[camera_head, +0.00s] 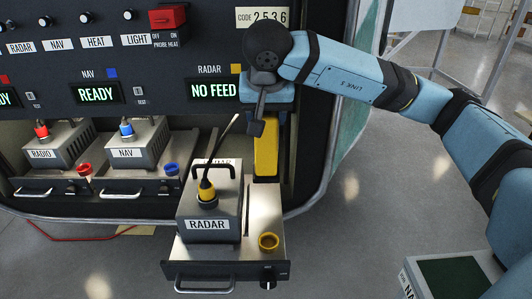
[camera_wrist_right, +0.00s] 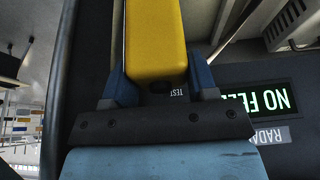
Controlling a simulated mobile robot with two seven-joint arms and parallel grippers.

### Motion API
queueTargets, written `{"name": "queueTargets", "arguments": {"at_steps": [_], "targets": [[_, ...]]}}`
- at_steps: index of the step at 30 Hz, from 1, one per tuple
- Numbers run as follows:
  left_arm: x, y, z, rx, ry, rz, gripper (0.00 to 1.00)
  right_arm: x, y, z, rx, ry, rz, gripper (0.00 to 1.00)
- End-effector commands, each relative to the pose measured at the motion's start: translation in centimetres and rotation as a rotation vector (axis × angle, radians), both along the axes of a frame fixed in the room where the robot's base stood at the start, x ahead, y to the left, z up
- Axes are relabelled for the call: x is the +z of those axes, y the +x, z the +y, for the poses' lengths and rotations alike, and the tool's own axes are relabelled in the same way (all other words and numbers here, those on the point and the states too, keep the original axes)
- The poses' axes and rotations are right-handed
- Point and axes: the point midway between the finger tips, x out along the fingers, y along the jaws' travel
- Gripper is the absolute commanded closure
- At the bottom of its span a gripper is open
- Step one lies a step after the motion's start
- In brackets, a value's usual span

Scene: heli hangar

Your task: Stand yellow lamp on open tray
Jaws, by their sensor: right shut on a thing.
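The yellow lamp (camera_head: 266,157) is a tall yellow block, held roughly upright by my right gripper (camera_head: 267,118). In the right wrist view the lamp (camera_wrist_right: 155,42) sits between the blue fingers (camera_wrist_right: 160,84), which are shut on it. The open tray (camera_head: 263,218) is pulled out under the RADAR panel. The lamp's lower end is over or beside the tray's back right part, right of the grey RADAR box; I cannot tell whether it touches. My left gripper is not in view.
The RADAR box (camera_head: 208,212) with handle and yellow plug fills the tray's left side. The panel display (camera_head: 213,90) reads NO FEED. RADIO (camera_head: 45,152) and NAV (camera_head: 132,152) boxes stand left.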

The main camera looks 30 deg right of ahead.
Motion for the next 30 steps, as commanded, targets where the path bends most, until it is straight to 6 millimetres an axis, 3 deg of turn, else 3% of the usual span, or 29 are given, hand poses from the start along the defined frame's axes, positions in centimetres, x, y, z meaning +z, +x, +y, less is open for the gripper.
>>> {"name": "queueTargets", "arguments": {"at_steps": [3,6,13,19,30], "targets": [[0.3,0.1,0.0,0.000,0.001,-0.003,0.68,-2.6,0.0,0.0,0.001,0.000,0.003,1.00],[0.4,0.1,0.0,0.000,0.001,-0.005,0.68,-4.0,0.0,0.0,0.000,0.000,0.002,1.00],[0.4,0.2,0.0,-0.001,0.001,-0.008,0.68,-5.7,0.0,0.0,-0.001,0.001,0.001,1.00],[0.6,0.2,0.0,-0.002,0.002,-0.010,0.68,-8.6,0.0,0.0,0.000,0.001,0.001,1.00],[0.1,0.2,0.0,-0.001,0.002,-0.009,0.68,-9.4,0.0,0.0,0.001,0.001,-0.002,1.00]]}}
